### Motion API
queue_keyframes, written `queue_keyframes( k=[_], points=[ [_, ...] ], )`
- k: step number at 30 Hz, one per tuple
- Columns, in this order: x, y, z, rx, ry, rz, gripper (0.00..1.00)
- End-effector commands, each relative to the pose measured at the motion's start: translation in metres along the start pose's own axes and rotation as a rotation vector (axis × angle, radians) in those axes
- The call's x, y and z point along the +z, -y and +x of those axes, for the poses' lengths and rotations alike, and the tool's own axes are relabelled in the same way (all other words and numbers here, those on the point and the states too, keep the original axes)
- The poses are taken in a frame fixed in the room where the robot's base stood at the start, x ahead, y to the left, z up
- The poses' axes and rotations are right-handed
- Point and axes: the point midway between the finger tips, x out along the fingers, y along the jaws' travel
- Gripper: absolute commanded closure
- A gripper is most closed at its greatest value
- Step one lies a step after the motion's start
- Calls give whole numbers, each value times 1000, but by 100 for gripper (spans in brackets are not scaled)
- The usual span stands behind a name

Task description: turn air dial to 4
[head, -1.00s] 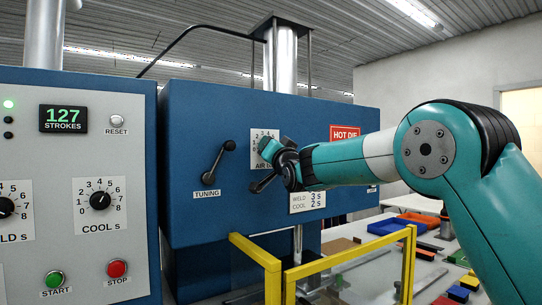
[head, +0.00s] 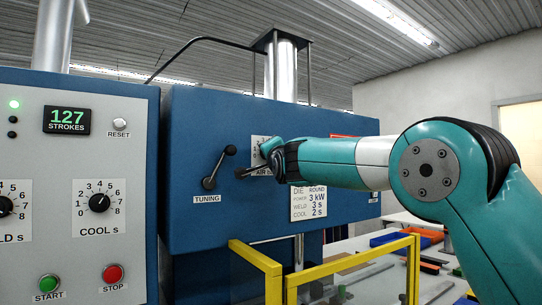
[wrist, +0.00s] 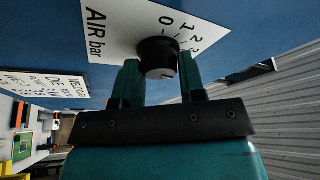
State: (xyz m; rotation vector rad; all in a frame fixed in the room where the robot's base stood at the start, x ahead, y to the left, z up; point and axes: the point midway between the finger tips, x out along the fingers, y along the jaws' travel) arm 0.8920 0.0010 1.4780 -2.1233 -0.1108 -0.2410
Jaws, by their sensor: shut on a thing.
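The air dial is a black knob (wrist: 157,52) on a white plate marked AIR bar (wrist: 104,30) in the wrist view. The numbers 0, 1, 2 and 3 show beside the knob; the rest of the scale is hidden. A small pale mark shows on the knob's near face, but I cannot tell which number it stands for. My gripper (wrist: 160,72) is shut on the knob, one finger on each side. In the head view my gripper (head: 272,156) is at the dial plate (head: 256,145) and hides most of it.
A yellow guard frame (head: 335,262) stands in front. The control panel (head: 75,140) is at left. Coloured trays (head: 392,238) lie on the bench.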

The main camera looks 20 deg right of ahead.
Motion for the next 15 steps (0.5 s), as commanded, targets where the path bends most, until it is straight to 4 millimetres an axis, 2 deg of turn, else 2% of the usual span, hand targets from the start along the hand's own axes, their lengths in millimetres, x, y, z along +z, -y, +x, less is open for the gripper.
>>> queue_keyframes(
  k=[9, 10, 12, 15],
  points=[
    [1, -1, 0, 3, 2, 0, 86],
    [1, -1, 0, 3, 2, -1, 56],
    [1, -1, 0, 2, 1, -1, 40],
    [1, -1, 0, 2, 1, -1, 37]
  ],
)
